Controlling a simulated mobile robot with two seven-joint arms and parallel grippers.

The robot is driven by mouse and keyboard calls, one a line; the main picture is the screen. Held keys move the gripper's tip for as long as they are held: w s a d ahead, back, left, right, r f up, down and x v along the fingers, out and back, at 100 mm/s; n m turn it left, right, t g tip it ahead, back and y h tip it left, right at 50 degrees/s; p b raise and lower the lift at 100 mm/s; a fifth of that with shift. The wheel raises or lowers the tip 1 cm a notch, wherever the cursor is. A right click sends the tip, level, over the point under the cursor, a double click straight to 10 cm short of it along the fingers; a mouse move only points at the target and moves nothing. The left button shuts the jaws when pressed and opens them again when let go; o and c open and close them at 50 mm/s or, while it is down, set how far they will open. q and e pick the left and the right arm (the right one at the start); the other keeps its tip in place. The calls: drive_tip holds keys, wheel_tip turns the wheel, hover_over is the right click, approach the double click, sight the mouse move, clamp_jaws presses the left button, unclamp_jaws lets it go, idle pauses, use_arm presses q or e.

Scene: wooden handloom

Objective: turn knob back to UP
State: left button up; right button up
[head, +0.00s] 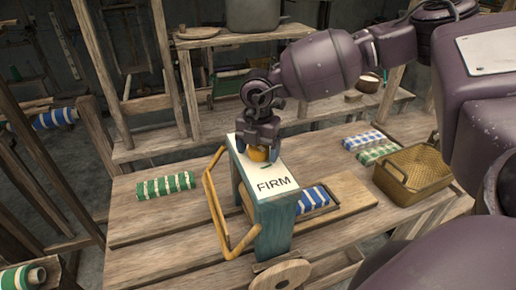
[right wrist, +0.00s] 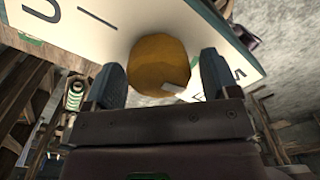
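An orange-brown round knob (head: 257,154) sits on a white panel (head: 266,172) on top of a teal box (head: 277,228). The panel reads FIRM at its near end. In the right wrist view the knob (right wrist: 160,65) has a pale mark at its lower right edge, toward the right finger and a partly hidden letter F. A letter U shows at upper left. My right gripper (head: 257,146) is over the knob. Its fingers (right wrist: 162,80) stand on both sides of the knob, with narrow gaps visible. The head view hides most of the knob. My left gripper is not in view.
A wooden handle frame (head: 217,205) stands left of the box. A green striped roll (head: 166,186) lies on the table at left; a blue striped roll (head: 315,197) is right of the box. A woven basket (head: 413,173) and folded cloths (head: 370,147) sit at right.

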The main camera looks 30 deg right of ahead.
drive_tip(key=c, duration=0.8)
drive_tip(key=shift+c, duration=0.2)
